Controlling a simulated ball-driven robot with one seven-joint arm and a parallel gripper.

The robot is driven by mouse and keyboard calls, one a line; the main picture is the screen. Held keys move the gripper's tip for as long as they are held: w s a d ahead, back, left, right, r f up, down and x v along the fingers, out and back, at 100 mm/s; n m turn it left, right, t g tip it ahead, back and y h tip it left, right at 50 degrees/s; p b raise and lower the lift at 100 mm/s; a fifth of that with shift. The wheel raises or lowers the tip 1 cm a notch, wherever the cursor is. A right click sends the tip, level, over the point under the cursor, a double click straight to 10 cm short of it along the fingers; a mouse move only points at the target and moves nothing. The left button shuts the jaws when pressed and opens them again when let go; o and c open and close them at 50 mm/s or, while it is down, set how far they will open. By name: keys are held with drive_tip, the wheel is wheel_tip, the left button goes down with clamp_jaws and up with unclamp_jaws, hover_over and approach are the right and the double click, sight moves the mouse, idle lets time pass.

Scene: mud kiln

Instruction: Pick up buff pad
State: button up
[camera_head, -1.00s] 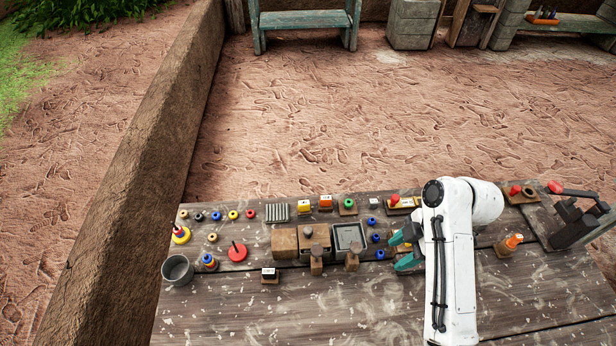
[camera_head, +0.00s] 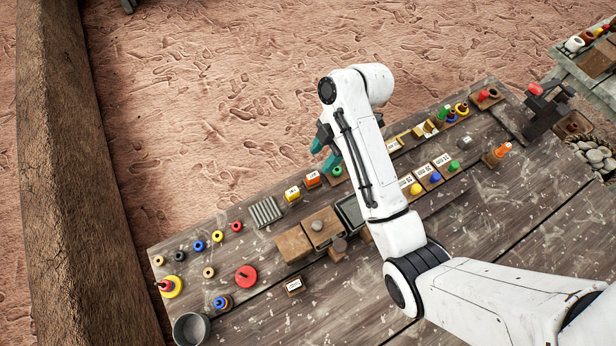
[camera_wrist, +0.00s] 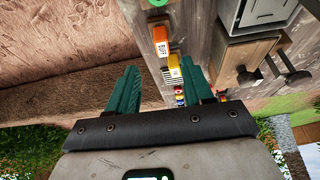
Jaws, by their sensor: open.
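The buff pad is an orange block with a white label (camera_head: 312,180), near the far edge of the table. In the wrist view the orange block (camera_wrist: 160,33) shows its label, which seems to read BUFF, beyond my fingers. My gripper (camera_head: 324,155) has green fingers and is just beyond and above the pad, apart from it. The wrist view shows the fingers (camera_wrist: 160,85) spread with nothing between them. A yellow labelled block (camera_head: 292,195) sits just left of the pad. A green ring on a wooden base (camera_head: 337,172) sits just right of it.
A ridged grey plate (camera_head: 265,212), wooden boxes (camera_head: 293,245) and a dark tray (camera_head: 350,212) lie close by. Small coloured rings and a grey cup (camera_head: 190,329) are at the left. A dark clamp (camera_head: 545,108) stands at the right. The near table is mostly clear.

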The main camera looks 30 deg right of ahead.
sight(313, 176)
drive_tip(key=shift+p+x, duration=0.95)
drive_tip(key=shift+x, duration=3.2)
drive_tip(key=shift+s, duration=0.15)
clamp_jaws()
